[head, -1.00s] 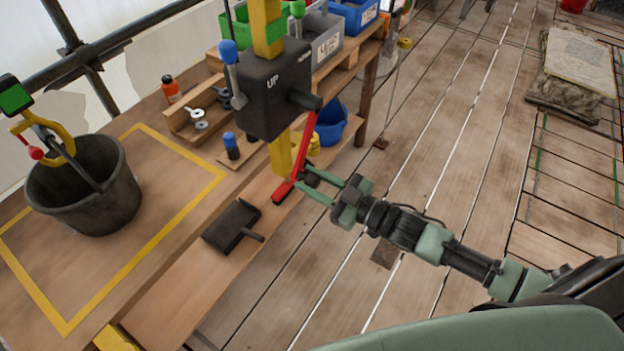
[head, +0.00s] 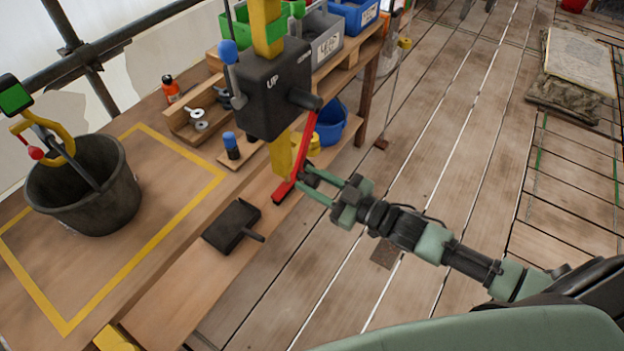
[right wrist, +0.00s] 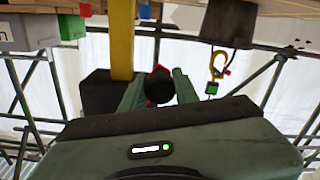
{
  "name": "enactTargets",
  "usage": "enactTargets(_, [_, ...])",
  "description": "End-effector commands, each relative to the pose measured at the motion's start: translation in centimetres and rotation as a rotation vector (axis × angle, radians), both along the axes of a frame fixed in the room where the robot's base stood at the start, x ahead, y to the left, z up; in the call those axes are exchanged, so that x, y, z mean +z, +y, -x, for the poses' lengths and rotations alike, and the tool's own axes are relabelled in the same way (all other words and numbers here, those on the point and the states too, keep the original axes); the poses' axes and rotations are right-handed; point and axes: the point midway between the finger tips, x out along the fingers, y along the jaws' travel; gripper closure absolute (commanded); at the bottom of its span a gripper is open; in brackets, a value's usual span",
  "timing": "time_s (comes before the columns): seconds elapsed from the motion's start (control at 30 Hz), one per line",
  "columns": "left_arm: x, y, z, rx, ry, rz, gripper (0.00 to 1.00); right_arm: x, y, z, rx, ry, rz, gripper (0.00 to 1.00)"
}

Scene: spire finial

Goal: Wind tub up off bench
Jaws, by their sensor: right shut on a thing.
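The dark tub (head: 88,190) stands upright on the bench (head: 150,262) at the left, inside a yellow taped outline. A yellow hook (head: 62,140) with a green-screened unit above it is at the tub's handle. The black winch box (head: 272,88), marked "UP", sits on a yellow post; its red crank (head: 300,155) hangs downward. My right gripper (head: 312,186) is shut on the crank's dark grip at its lower end. In the right wrist view the round dark grip (right wrist: 160,88) sits between the fingers. The tub (right wrist: 228,22) also shows there. My left gripper is not in view.
A dark block with a handle (head: 232,226) lies on the bench's lower level near the crank. Bottles, a wooden rack (head: 195,118) and grey and blue bins (head: 352,14) stand behind. A blue bucket (head: 332,122) is below. The plank floor at right is mostly clear.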

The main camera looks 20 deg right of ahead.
Motion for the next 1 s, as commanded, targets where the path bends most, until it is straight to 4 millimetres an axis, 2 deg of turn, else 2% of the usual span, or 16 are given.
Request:
enactTargets(0.57, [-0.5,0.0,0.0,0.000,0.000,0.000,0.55,-0.4,-0.4,-0.3,0.000,-0.022,0.028,1.00])
enactTargets(0.77, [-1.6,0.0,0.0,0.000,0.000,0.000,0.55,-1.3,-1.7,-1.3,-0.001,-0.085,0.110,1.00])
enactTargets(1.0, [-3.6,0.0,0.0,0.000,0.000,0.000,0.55,-2.3,-4.2,-3.3,-0.002,-0.211,0.271,1.00])
